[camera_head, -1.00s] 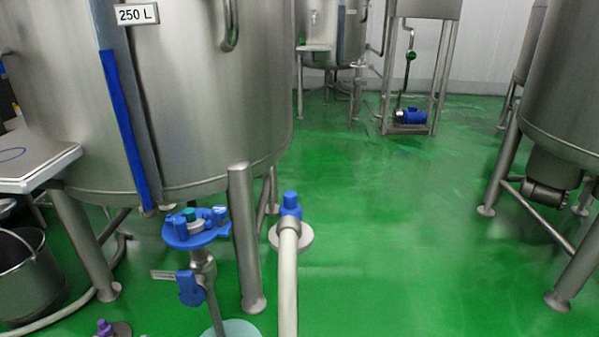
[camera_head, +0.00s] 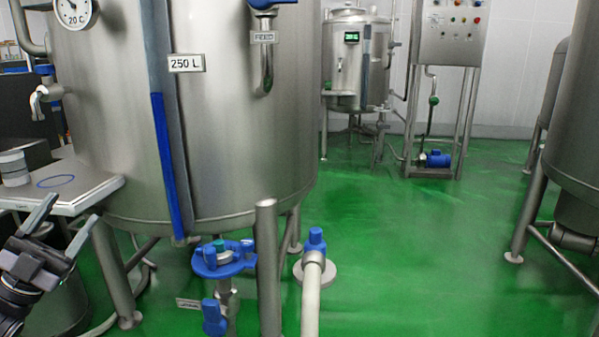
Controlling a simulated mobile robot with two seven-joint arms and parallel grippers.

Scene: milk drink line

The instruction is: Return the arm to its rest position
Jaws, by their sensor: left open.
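My left gripper (camera_head: 62,227) is at the lower left of the head view, dark with grey fingers. Its two fingers stand apart with nothing between them. It is in front of a bucket (camera_head: 62,305) and just below the front edge of a small steel shelf (camera_head: 90,190). I cannot tell if it touches either one. My right gripper is not in view.
A large 250 L steel tank (camera_head: 235,120) stands on legs behind the shelf. A blue valve fitting (camera_head: 222,262) hangs below it, with a pale hose (camera_head: 311,295) alongside. A white cup (camera_head: 13,168) stands on the shelf. The green floor (camera_head: 420,235) to the right is clear.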

